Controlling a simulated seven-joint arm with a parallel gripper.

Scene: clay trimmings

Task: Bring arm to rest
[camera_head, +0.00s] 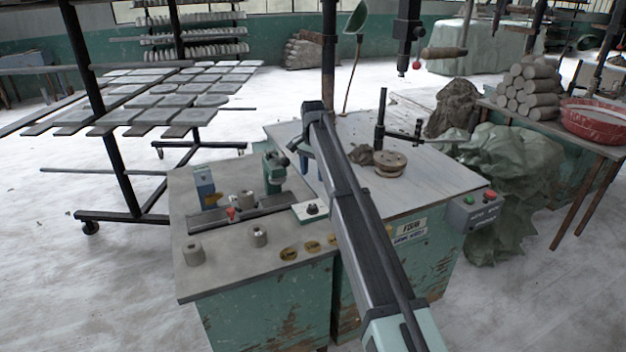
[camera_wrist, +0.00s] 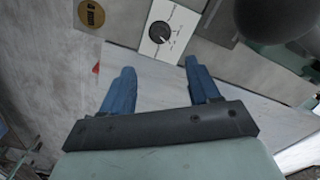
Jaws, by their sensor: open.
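My gripper (camera_wrist: 159,66) shows in the wrist view with its two blue fingers spread apart and nothing between them. Beyond the fingertips is a white plate with a black dial (camera_wrist: 160,32). In the head view my arm reaches up from the bottom edge over the benches, and blue fingers show beside its far end, partly hidden by the arm. The same dial plate (camera_head: 310,211) lies on the left bench, a little in front of the fingers. I cannot tell the exact height of the gripper above the bench.
The left bench (camera_head: 225,270) carries small grey cylinders (camera_head: 194,254), a blue block (camera_head: 204,184) and a green device (camera_head: 274,172). The right bench holds a round wooden piece (camera_head: 390,163) near a black post (camera_head: 380,120). A rack of slabs (camera_head: 165,98) stands left. The floor at front left is clear.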

